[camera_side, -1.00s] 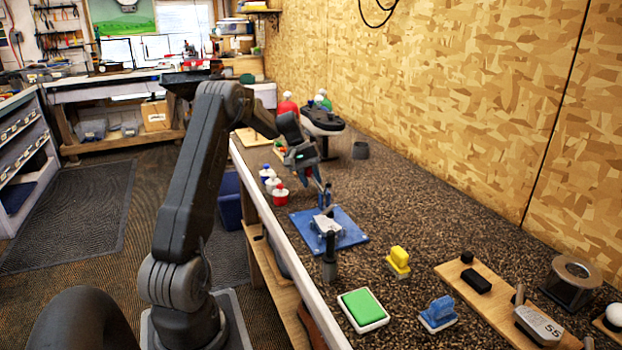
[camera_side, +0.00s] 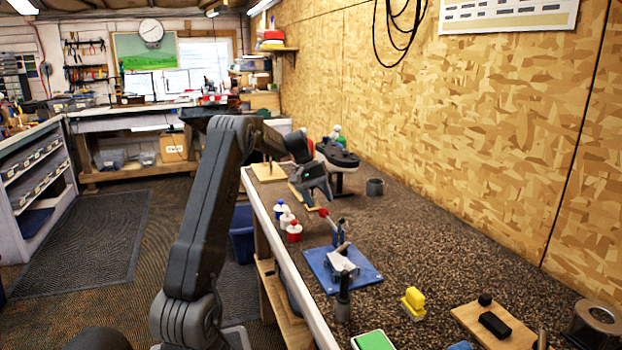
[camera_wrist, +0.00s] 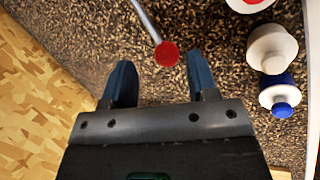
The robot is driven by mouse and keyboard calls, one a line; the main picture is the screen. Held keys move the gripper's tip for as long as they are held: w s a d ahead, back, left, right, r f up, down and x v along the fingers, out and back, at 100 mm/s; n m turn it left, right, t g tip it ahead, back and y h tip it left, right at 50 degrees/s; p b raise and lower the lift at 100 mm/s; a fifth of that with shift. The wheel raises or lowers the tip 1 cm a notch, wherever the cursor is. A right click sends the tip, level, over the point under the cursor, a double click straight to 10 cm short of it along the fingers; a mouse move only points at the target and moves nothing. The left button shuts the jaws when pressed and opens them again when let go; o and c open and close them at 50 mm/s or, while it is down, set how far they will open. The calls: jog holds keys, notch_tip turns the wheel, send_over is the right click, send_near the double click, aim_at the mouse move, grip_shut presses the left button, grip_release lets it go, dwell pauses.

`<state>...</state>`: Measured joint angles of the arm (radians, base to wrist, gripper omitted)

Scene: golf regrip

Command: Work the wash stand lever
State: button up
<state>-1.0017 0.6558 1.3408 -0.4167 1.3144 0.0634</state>
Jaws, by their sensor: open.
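The wash stand has a blue base plate (camera_side: 372,274) on the bench, with a small grey block on it and a blue post. Its lever is a thin rod ending in a red knob (camera_side: 323,212), tilted up towards my gripper. My gripper (camera_side: 319,200) is open, just above and behind the knob in the side view. In the wrist view the red knob (camera_wrist: 167,54) shows just past the gap between the blue fingertips of my gripper (camera_wrist: 161,75). The rod runs up and left from it. Nothing appears held, and contact with the knob cannot be told.
Bottles with red and blue caps (camera_side: 294,232) stand left of the stand near the bench edge. They show right of my fingers in the wrist view (camera_wrist: 270,52). A dark upright cylinder (camera_side: 343,298) stands in front. A yellow block (camera_side: 413,300) lies right.

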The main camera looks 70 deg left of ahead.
jog(key=v, duration=0.8)
jog(key=w+d+r+m+y, duration=0.1)
jog(key=d+r+m, duration=0.2)
jog(key=d, duration=1)
jog(key=d+r+m+y, duration=0.2)
jog(key=d+r, duration=0.2)
jog(key=d, duration=0.9)
jog(key=s+d+f+m+t, duration=0.1)
jog(key=s+d+f+m, duration=0.2)
jog(key=s+d, duration=0.4)
jog(key=s+d+f+m+t, duration=0.1)
jog(key=s+d+f+m, duration=0.2)
jog(key=s+d, duration=0.5)
jog(key=d+m, duration=0.1)
jog(key=d, duration=0.2)
jog(key=shift+s+t+y, duration=0.2)
jog(key=shift+t+y, duration=0.1)
jog(key=shift+y, duration=0.1)
